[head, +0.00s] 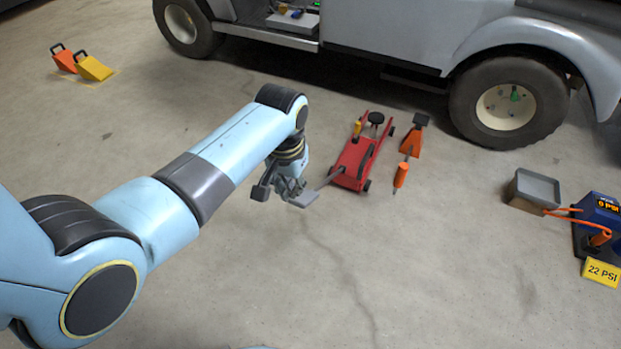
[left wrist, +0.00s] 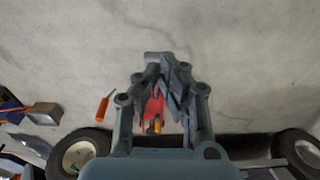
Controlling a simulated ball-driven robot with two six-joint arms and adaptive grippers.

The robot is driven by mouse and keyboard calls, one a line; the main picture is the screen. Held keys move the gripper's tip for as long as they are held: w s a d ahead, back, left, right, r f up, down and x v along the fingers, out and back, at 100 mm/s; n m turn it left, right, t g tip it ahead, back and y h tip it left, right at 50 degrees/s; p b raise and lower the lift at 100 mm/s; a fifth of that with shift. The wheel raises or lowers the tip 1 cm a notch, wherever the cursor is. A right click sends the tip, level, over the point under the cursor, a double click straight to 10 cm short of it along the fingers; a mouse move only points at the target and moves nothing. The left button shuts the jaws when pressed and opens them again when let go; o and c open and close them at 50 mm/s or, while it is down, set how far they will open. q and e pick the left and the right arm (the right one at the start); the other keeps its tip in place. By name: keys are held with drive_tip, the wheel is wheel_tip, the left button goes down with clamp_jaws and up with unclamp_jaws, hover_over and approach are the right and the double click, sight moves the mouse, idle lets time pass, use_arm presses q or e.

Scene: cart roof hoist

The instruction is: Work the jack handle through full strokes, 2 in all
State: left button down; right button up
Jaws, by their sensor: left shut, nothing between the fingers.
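The red floor jack (head: 354,160) stands on the concrete beside the vehicle, with a round dark saddle (head: 376,117) at its far end. Its grey jack handle (head: 327,181) slopes from the near end toward my left gripper (head: 287,190). That gripper is shut and empty right by the handle's free end; whether they touch I cannot tell. In the left wrist view the shut fingers (left wrist: 165,78) partly cover the red jack (left wrist: 153,108). A grey bar shows at the fingertips, perhaps the handle's end. My right gripper is in neither view.
The grey vehicle (head: 400,35) stands behind the jack. Wheel chocks (head: 95,68) are far left. The near floor is clear.

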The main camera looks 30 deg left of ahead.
use_arm(q)
wheel_tip(320, 180, up, 6)
drive_tip(key=t, duration=0.1)
hover_over(312, 194)
drive_tip(key=shift+s+r, duration=0.15)
drive_tip(key=shift+s, duration=0.05)
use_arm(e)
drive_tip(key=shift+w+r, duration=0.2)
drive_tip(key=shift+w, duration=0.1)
